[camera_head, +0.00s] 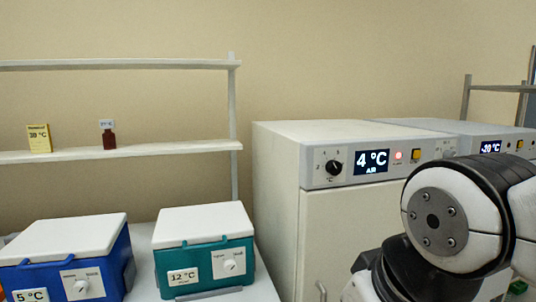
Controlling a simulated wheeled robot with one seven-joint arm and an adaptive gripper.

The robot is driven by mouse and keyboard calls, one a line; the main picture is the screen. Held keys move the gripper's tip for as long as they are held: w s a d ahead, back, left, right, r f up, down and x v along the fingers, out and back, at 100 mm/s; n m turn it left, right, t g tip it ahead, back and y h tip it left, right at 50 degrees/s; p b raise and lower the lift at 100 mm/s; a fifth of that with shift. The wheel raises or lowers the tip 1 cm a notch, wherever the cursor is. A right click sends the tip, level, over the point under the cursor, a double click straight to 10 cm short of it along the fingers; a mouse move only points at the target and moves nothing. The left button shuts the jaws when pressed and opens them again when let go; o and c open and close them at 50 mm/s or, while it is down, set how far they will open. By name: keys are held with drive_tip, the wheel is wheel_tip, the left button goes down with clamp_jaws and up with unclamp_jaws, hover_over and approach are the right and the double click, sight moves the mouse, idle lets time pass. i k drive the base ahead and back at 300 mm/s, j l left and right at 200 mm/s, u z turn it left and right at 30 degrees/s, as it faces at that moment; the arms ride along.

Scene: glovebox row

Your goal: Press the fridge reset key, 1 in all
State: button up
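A white fridge (325,138) stands right of centre, its display (371,161) reading 4 °C with smaller letters below. On its front panel are a black dial (334,168), a lit red lamp (398,155) and a yellow-orange key (416,154), which I take to be the reset key; its label is too small to read. A grey knob sits right of the key. My arm's white and black joint covers the lower right, just below the panel, hiding part of the fridge front. My gripper is not in view.
A second white unit (455,127) with a display (490,147) adjoins on the right. A blue cool box (70,262) and a teal cool box (205,250) stand at lower left. Shelves (180,149) above hold a yellow box (39,138) and a brown bottle (109,139).

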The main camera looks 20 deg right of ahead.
sight(417, 153)
drive_tip(key=z, duration=1)
